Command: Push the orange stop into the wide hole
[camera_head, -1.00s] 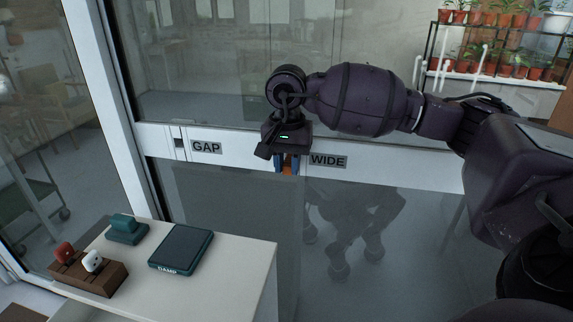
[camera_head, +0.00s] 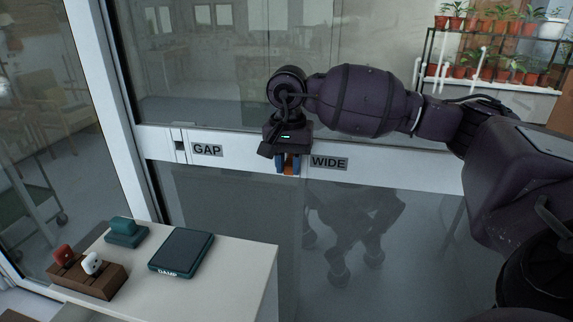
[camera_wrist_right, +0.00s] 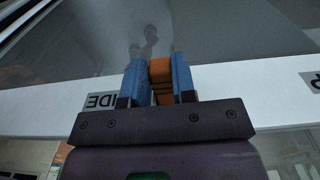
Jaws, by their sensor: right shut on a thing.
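The orange stop (camera_head: 288,168) is held between the blue fingers of my right gripper (camera_head: 287,165), in front of the white rail just left of the WIDE label (camera_head: 328,162). In the right wrist view the orange stop (camera_wrist_right: 161,75) sits between the blue fingers of the right gripper (camera_wrist_right: 160,85), against or close to the rail; I cannot tell whether it touches. The wide hole is not visible; the gripper covers the rail beside the label. My left gripper is not in view.
The GAP label (camera_head: 207,150) is on the white rail at left, beside a dark slot (camera_head: 180,146). A white table (camera_head: 235,270) at lower left bears a dark DAMP pad (camera_head: 181,251), a teal block (camera_head: 126,232) and a wooden holder (camera_head: 88,278) with a red and a white piece. Potted plants stand behind the glass.

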